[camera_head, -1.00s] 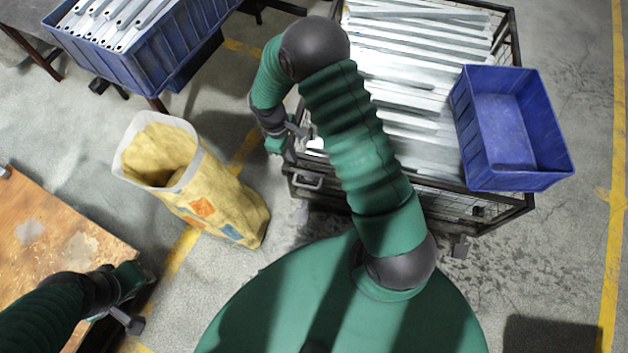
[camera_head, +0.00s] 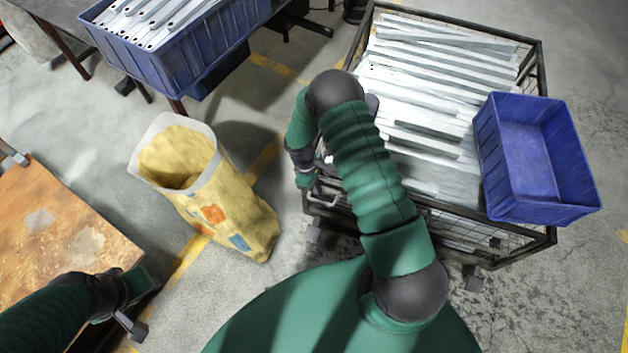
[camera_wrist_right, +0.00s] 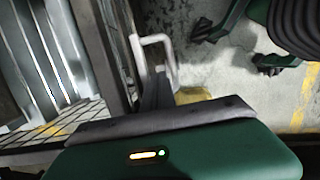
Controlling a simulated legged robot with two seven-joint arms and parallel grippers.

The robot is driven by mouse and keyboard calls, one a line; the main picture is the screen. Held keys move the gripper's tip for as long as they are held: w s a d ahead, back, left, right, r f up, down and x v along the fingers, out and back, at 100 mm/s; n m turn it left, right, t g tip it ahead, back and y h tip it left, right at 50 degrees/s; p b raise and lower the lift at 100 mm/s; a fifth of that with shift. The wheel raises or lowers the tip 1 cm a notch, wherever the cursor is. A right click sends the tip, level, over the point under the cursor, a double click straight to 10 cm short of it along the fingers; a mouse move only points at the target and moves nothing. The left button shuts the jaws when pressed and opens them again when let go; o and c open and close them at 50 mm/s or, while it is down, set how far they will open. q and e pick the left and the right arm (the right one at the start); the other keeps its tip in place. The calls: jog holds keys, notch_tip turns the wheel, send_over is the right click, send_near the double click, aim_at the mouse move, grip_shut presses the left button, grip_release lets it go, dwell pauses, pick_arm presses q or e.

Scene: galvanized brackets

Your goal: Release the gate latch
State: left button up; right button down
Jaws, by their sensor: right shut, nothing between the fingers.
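The gate latch is a pale U-shaped handle (camera_head: 324,201) on the near left side of the wire cage cart (camera_head: 420,203). In the right wrist view the handle (camera_wrist_right: 151,39) stands just beyond my fingertips, beside the cage frame. My right gripper (camera_head: 312,181) is close to the handle, partly hidden by my arm. In the right wrist view its fingers (camera_wrist_right: 158,90) are shut with nothing between them; I cannot tell whether they touch the handle. My left gripper (camera_head: 134,326) is beside the wooden table's edge, and its jaw opening is unclear.
The cage holds galvanized brackets (camera_head: 440,130), with an empty blue bin (camera_head: 535,150) on its right side. A yellow sack (camera_head: 225,205) stands left of the cage. A blue crate of brackets (camera_head: 185,55) is at the back left, a wooden table (camera_head: 60,230) at left.

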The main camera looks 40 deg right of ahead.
jog(key=shift+s+d+f, duration=0.4)
jog(key=shift+s+d, duration=0.25)
jog(key=shift+s, duration=0.2)
jog(key=shift+s+d+f, duration=0.4)
jog(key=shift+s+d, duration=0.25)
jog(key=shift+s, duration=0.2)
jog(key=s+d, duration=0.1)
jog(key=s+p, duration=0.1)
jog(key=s+d, duration=0.1)
jog(key=s, duration=0.1)
jog(key=shift+d, duration=0.3)
jog(key=shift+w+a+p, duration=0.1)
jog(key=shift+p, duration=0.2)
